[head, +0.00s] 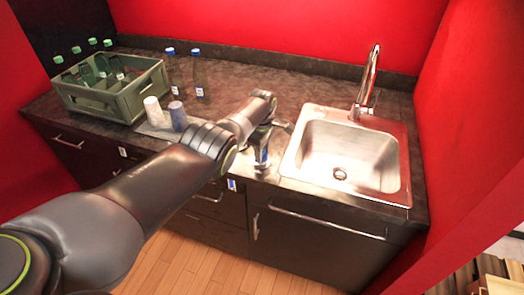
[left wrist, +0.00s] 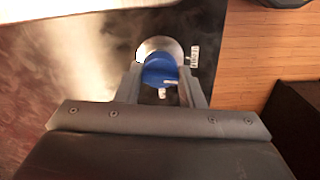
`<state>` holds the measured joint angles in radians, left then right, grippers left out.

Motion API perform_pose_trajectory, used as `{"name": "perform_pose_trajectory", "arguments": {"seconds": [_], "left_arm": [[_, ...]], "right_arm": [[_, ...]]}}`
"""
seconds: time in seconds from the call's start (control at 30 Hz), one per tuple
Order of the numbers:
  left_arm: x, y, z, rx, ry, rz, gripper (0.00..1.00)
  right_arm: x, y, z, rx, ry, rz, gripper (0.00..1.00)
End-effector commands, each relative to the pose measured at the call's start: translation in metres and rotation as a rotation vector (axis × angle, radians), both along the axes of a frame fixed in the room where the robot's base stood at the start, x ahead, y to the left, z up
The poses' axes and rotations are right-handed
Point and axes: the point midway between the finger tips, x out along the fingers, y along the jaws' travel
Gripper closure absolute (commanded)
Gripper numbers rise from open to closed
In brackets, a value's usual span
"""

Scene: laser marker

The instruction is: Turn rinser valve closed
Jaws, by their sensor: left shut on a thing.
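The rinser (head: 262,158) is a small silver fixture with a blue part, standing at the counter's front edge left of the sink. In the left wrist view, its blue valve knob (left wrist: 160,69) sits between the two fingers of my left gripper (left wrist: 161,82), with a round metal collar (left wrist: 150,47) behind it. My left gripper (head: 266,132) is shut on the knob, above the rinser in the head view. My arm and hand hide part of the rinser's top. My right gripper is not in view.
A steel sink (head: 310,165) with a tall faucet (head: 368,82) is on the right. Two cups (head: 154,112) stand on a mat at the left. Two dark bottles (head: 198,80) and a green crate (head: 110,105) of bottles stand behind. The back middle counter is clear.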

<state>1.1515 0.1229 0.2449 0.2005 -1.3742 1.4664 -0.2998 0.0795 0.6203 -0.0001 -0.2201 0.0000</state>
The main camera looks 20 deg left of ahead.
Motion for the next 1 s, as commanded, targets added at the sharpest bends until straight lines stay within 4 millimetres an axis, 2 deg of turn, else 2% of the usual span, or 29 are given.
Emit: {"name": "perform_pose_trajectory", "arguments": {"seconds": [0.33,0.87,0.9,1.0], "left_arm": [[-0.0002,-0.0008,-0.0005,-0.001,0.001,0.14,0.88],[-0.0003,-0.0006,-0.0005,-0.001,0.001,0.166,0.88],[-0.0002,-0.0006,-0.0004,-0.001,0.001,0.165,0.64],[-0.0002,-0.0006,-0.0004,-0.001,0.001,0.165,0.51]], "right_arm": [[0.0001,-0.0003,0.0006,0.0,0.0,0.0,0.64],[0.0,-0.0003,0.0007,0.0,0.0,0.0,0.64],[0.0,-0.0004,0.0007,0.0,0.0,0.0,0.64],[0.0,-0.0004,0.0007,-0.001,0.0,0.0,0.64]]}}
